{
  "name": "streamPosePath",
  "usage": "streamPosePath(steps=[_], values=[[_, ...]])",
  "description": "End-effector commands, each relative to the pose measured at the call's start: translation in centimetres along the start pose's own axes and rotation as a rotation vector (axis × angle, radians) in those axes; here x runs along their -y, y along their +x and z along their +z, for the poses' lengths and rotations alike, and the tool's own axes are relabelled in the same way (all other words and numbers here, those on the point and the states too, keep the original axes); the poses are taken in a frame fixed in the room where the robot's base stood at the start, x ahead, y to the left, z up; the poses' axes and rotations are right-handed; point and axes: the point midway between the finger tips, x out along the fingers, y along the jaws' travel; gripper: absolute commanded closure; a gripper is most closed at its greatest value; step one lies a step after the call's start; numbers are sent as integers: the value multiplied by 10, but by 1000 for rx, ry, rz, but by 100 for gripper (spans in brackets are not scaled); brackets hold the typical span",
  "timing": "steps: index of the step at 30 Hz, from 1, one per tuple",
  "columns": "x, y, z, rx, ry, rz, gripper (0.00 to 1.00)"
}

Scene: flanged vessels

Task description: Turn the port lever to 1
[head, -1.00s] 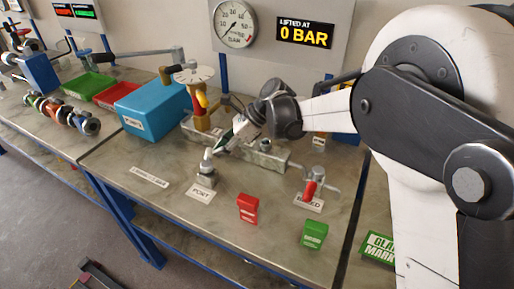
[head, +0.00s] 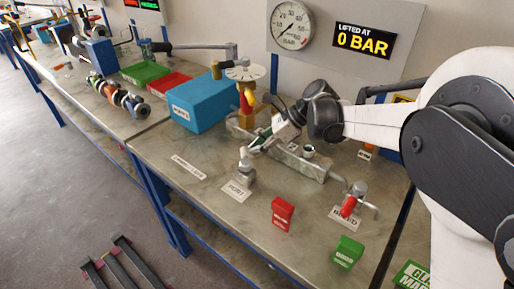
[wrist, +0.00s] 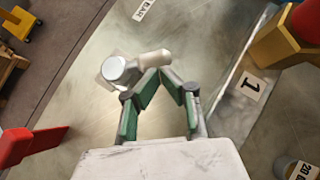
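The port lever (head: 246,160) is a pale grey handle on a small metal fitting, behind the PORT label (head: 236,192) in the head view. In the wrist view its round hub (wrist: 114,69) sits left of the fingertips, and its short handle (wrist: 154,58) points right, just beyond them. My gripper (head: 256,146) is low over the bench beside the lever. In the wrist view my gripper (wrist: 160,73) has its green-padded fingers slanting inward, with the tips nearly together at the handle. I cannot tell whether they touch it. A label reading 1 (wrist: 250,87) lies to the right.
A red block (head: 282,213) and a green block (head: 348,252) stand near the front edge. A metal rail (head: 304,165) and a yellow-and-red post (head: 246,98) stand behind the lever. The gauge display reads 0 BAR.

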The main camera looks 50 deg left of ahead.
Motion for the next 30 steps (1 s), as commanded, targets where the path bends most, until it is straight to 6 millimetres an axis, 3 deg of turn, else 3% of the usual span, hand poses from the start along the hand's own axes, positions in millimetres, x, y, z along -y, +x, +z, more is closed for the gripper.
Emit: streamPosePath(steps=[5,11,21,30], values=[[2,-3,-4,0,1,-1,100],[9,-22,-23,0,4,-4,100],[13,-91,-25,0,3,-3,100],[16,-123,-24,0,1,-2,100]])
